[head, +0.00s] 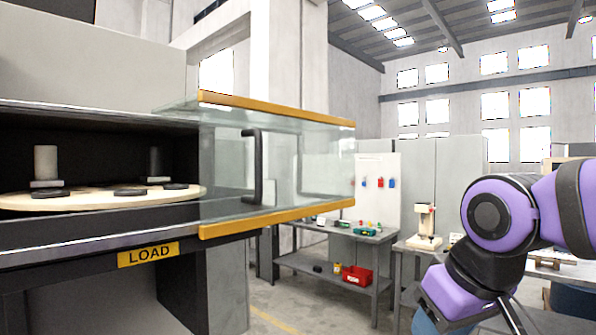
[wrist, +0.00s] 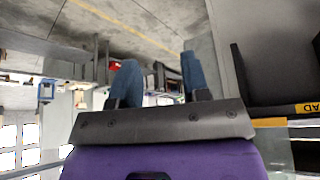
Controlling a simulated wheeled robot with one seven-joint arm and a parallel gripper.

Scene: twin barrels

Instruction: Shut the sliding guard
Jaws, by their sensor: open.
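The sliding guard (head: 228,165) is a clear panel box with yellow top and bottom edges, on the right of the machine in the head view. Its black upright handle (head: 257,168) faces the front. The guard sticks out to the right, and the machine's opening to its left is uncovered. My gripper (wrist: 160,64) is open and empty in the wrist view, its two blue fingers apart. In the head view my purple arm is at the lower right, well apart from the handle, and the fingertips are not clearly seen.
Inside the opening is a pale round table (head: 85,199) with dark pads and grey cylinders. A yellow LOAD sign (head: 148,254) is below it. A grey workbench (head: 345,236) with a red bin (head: 357,275) stands behind. Open floor lies between machine and bench.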

